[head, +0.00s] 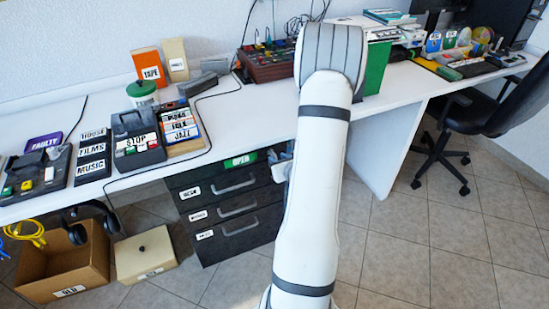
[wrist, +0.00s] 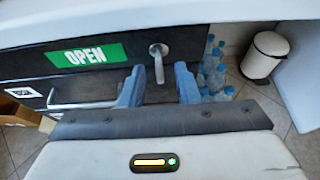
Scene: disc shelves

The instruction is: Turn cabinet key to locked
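The dark cabinet (head: 208,180) with several drawers stands under the desk; its front also shows in the wrist view (wrist: 25,66). A green OPEN label (head: 240,160) is at its top, large in the wrist view (wrist: 86,55). The silver key (wrist: 158,62) is right of the label, with its handle hanging straight down. My gripper (wrist: 160,72) is open, its two blue fingers on either side of the key with gaps visible on both sides. How near the fingertips are to the cabinet face is hard to tell. In the head view my arm hides the key.
The desk (head: 255,105) overhangs the cabinet. Plastic bottles (wrist: 213,72) and a white bin (wrist: 264,55) stand right of the cabinet. A cardboard box (head: 65,262) and a cream box (head: 145,254) are on the floor at left. An office chair (head: 470,115) is at right.

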